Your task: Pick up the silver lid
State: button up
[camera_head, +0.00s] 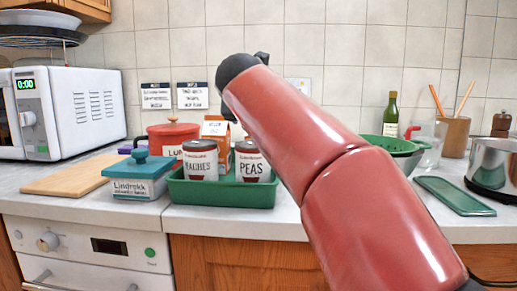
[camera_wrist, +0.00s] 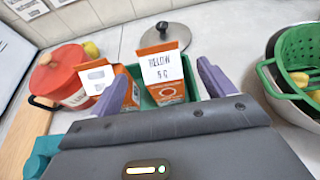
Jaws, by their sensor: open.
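The silver lid (camera_wrist: 172,40), a round grey disc with a dark knob on top, lies on the counter near the wall in the wrist view. In the head view I cannot see it; my red arm covers part of the counter there. My gripper (camera_wrist: 163,70) shows in the wrist view with its two purple fingers apart and nothing held between them. An orange carton with a white label (camera_wrist: 165,70) stands in the green tray, in line between the fingers. The lid lies beyond this carton, clear of the fingers.
The green tray (camera_head: 222,194) also holds two labelled cans. A red pot (camera_wrist: 68,75) stands left of it, with a teal box (camera_head: 141,178) at the front. A green colander (camera_wrist: 300,55) sits to the right.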

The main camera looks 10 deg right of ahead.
jog(key=x, duration=0.7)
jog(key=shift+w+r, duration=0.1)
jog(key=shift+r, duration=0.2)
jog(key=shift+c, duration=0.3)
grip_shut()
